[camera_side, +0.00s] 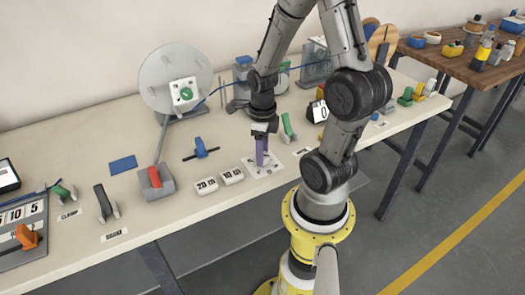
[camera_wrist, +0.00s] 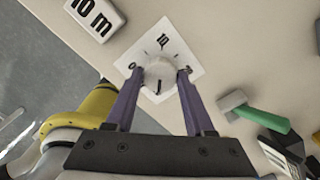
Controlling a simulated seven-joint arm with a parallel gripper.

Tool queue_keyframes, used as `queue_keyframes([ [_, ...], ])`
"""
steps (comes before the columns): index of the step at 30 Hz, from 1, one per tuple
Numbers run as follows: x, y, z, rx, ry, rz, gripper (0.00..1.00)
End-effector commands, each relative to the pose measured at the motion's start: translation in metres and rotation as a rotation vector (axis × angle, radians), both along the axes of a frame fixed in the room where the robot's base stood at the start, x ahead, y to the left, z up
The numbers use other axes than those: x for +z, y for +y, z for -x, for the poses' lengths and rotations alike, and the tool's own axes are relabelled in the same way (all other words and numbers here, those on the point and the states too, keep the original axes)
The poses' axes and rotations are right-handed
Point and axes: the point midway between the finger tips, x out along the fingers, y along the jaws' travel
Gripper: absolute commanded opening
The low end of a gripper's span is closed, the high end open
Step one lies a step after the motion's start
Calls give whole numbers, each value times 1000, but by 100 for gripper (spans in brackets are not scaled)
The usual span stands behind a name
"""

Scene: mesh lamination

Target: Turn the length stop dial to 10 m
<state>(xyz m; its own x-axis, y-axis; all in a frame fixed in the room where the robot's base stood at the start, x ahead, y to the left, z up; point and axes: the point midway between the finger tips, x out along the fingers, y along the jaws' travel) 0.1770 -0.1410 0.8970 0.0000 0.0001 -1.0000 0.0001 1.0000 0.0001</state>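The length stop dial is a round white knob (camera_wrist: 160,74) on a square white plate (camera_side: 273,171) near the table's front edge. In the wrist view the plate reads 10 at the top and 0 at the left; a dark mark shows on the knob's lower part, toward my gripper. My gripper (camera_wrist: 161,74) points down at the dial, one purple fingertip on each side of the knob. Whether the fingertips press on it or stand just clear, I cannot tell. In the side view the purple fingers (camera_side: 262,152) hide the knob.
White blocks marked 20 m (camera_side: 206,187) and 10 m (camera_side: 232,176) lie left of the plate. A green-handled lever (camera_side: 287,128) stands close behind it, right. A red-topped grey block (camera_side: 156,181) and a blue-handled tool (camera_side: 201,149) are farther left.

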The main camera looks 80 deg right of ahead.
Motion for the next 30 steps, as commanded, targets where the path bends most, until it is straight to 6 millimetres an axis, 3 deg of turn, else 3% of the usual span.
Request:
queue_keyframes([
  [1,0,0,0,0,0,0,43],
  [8,0,0,0,0,0,0,2],
  [9,0,0,0,0,0,0,0],
  [20,0,0,0,63,0,0,0],
  [30,1,0,0,317,0,0,0],
])
